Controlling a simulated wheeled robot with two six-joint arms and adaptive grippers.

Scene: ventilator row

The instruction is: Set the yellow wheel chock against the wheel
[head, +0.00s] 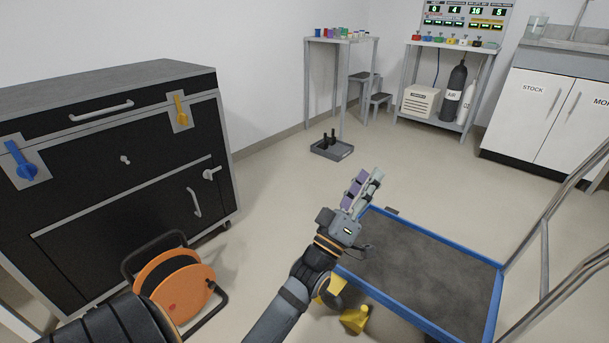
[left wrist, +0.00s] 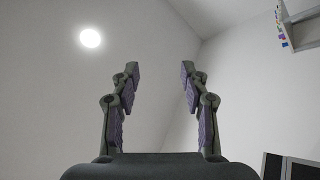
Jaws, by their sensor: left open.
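The yellow wheel chock (head: 355,319) lies on the floor beside the near left corner of a blue-edged platform cart (head: 432,239). A grey wheel (head: 338,284) with yellow parts around it shows under that corner, partly hidden by my left arm. The chock appears slightly apart from the wheel; the exact gap is hard to tell. My left gripper (head: 362,190) is raised above the cart's far left corner, open and empty, away from the chock. In the left wrist view my left gripper (left wrist: 160,78) points at bare wall and ceiling, its fingers apart. My right gripper is not seen.
An orange cable reel (head: 175,283) stands on the floor before a black cabinet (head: 125,160) at left. A grey tray (head: 332,151) with dark items lies further back. The cart's metal handrail (head: 545,250) rises at right. The middle floor is clear.

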